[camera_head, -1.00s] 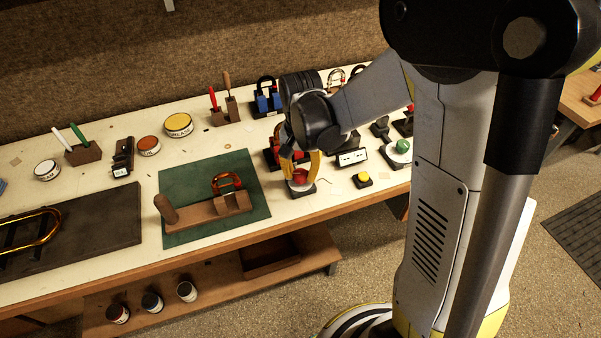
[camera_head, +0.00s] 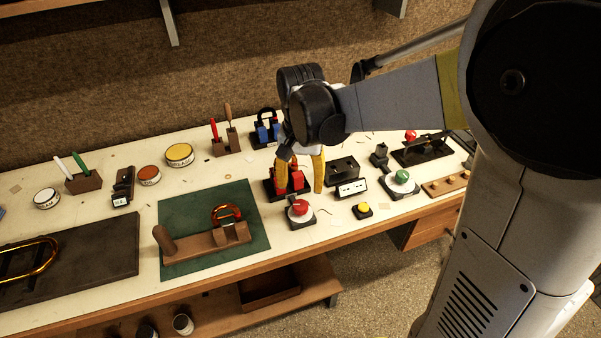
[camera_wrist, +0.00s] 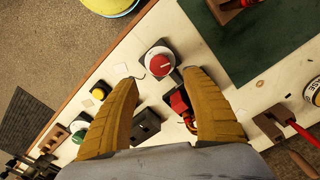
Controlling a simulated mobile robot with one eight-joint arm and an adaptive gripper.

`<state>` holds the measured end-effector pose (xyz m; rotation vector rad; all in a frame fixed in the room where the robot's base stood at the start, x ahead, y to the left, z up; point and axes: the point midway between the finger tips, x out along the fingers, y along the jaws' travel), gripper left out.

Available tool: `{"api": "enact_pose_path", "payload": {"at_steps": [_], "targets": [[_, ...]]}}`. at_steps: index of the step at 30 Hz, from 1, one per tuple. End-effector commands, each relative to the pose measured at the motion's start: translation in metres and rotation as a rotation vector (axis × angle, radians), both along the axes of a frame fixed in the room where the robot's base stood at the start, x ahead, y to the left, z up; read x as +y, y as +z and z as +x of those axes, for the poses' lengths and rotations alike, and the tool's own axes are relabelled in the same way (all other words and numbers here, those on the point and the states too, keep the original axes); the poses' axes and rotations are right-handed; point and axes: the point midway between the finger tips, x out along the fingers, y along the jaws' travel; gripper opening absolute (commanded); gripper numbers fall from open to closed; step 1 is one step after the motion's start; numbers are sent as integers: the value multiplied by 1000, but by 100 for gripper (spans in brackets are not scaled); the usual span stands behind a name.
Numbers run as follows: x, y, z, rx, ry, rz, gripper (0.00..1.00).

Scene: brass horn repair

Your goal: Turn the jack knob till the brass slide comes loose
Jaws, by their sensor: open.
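A red knob (camera_head: 299,205) sits on a pale round dial with a dark base near the bench's front edge. In the wrist view the red knob (camera_wrist: 160,62) lies beyond and between my fingertips. I cannot tell for sure whether it is the jack knob. My gripper (camera_head: 300,188) is open and empty, pointing down behind the knob and apart from it. A red stand (camera_head: 290,180) is partly hidden by my fingers.
A yellow button (camera_head: 362,210) and a green knob (camera_head: 402,177) stand to the right. A labelled black box (camera_head: 348,188) is close to my right finger. Tins and tool blocks line the back left.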

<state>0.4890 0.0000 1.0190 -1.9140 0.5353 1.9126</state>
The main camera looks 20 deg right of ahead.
Motion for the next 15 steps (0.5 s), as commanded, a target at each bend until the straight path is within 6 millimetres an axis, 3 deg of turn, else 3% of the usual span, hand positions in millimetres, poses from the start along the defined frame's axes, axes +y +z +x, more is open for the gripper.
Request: {"api": "enact_pose_path", "payload": {"at_steps": [6,15], "targets": [[0,32,0,0,0,0,57],[0,38,0,0,0,0,57]]}}
